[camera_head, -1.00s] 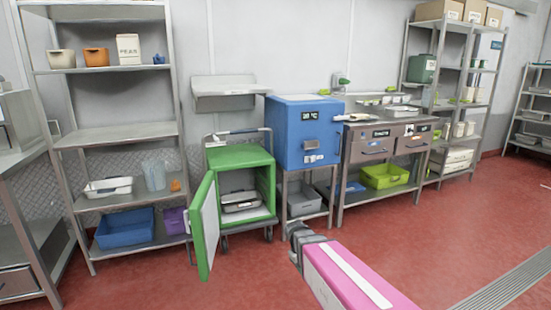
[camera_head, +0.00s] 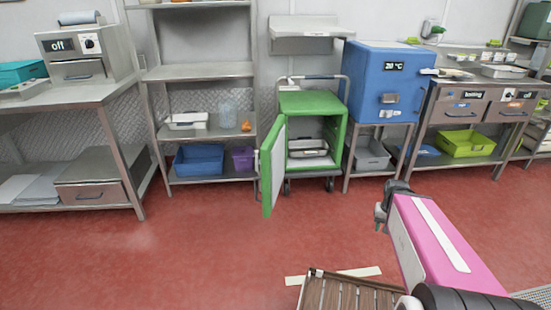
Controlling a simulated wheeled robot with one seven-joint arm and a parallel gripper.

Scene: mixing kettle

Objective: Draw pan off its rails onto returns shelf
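A shallow grey metal pan (camera_head: 307,148) sits inside the green cabinet cart (camera_head: 311,104), whose door (camera_head: 273,168) stands wide open to the left. A second tray or pan edge shows just below it, but the rails are too small to make out. My gripper (camera_head: 381,216) is in front of the cabinet and to its right, well apart from the pan. Its fingers are small and dark, so I cannot tell whether they are open. A metal wall shelf (camera_head: 305,28) hangs above the cart; I can read no returns label on any shelf.
A blue box unit (camera_head: 380,85) stands right of the cart. A steel rack (camera_head: 198,72) with tubs stands left, and a steel bench (camera_head: 70,95) further left. A brown slatted thing (camera_head: 345,293) is at the bottom edge. Red floor before the cart is clear.

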